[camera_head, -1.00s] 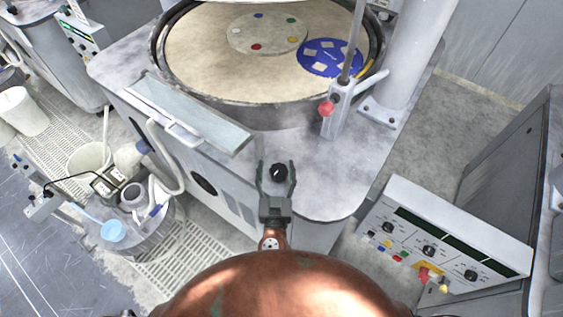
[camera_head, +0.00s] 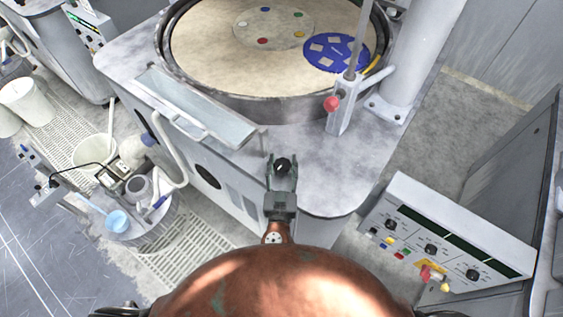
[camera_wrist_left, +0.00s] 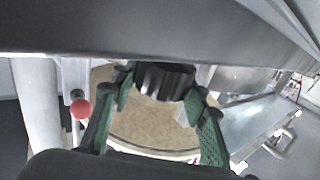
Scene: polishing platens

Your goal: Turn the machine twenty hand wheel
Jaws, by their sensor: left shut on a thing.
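The hand wheel is a small black ribbed knob (camera_head: 282,167) on the front corner of the grey polishing machine's top (camera_head: 330,185). My left gripper (camera_head: 282,164) has its two green-padded fingers on either side of the knob and is shut on it. In the left wrist view the knob (camera_wrist_left: 163,82) sits between the fingers (camera_wrist_left: 158,92), its upper part cut off by a grey edge. My right gripper is not in view.
The round platen (camera_head: 210,60) lies behind the knob, with a blue disc (camera_head: 336,52) on it. A red-knobbed lever (camera_head: 332,104) stands to the right. A control panel (camera_head: 450,235) is at lower right; buckets and a tub (camera_head: 150,222) are at left.

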